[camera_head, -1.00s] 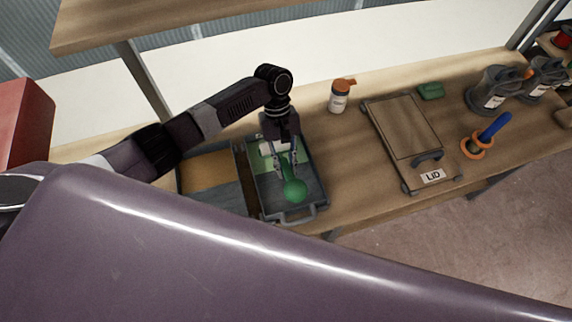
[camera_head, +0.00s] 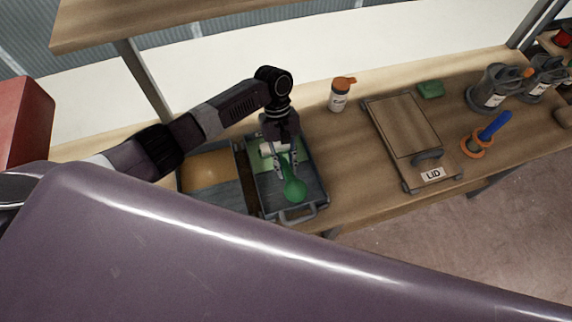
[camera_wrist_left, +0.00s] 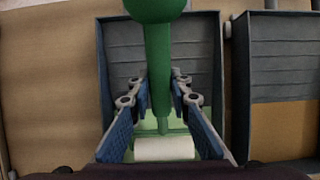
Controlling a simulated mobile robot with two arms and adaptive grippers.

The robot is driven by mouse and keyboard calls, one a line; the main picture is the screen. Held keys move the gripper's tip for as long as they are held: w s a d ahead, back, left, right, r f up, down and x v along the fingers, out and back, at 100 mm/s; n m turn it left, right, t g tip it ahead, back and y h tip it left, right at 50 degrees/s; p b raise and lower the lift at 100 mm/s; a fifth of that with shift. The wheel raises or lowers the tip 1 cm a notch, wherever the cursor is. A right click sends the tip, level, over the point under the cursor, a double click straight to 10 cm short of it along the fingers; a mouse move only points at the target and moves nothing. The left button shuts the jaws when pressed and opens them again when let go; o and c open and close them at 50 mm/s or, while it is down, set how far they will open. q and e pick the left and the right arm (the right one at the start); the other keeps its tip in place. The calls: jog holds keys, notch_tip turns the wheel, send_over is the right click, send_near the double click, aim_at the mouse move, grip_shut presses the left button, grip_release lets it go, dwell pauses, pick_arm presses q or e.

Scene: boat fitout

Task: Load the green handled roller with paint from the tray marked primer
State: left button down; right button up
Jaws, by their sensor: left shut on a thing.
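My left gripper (camera_head: 287,172) is shut on the green handle (camera_head: 292,188) of a paint roller, with the handle's round end toward the front. In the left wrist view the handle (camera_wrist_left: 157,55) runs between the two blue-padded fingers. The white roller sleeve (camera_wrist_left: 165,149) lies over the green paint at the far end of a grey tray (camera_wrist_left: 119,60); I cannot tell how deep it sits. In the head view the sleeve (camera_head: 270,148) is partly covered by the gripper, and the tray (camera_head: 313,196) stands at the bench's front edge. No primer mark is readable on it. My right gripper is not in view.
A second grey tray (camera_head: 222,194) with tan-orange paint stands close on the left. A white bottle with an orange cap (camera_head: 339,99), a board marked LID (camera_head: 408,130), a green block (camera_head: 430,90), a blue-handled tool (camera_head: 494,126) and grey jugs (camera_head: 490,88) stand to the right.

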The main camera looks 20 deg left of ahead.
aim_at(287, 169)
pick_arm(q)
jog(key=shift+f, duration=0.1)
dwell(0.4)
jog(key=shift+r+p, duration=1.1)
jog(key=shift+r, duration=3.45)
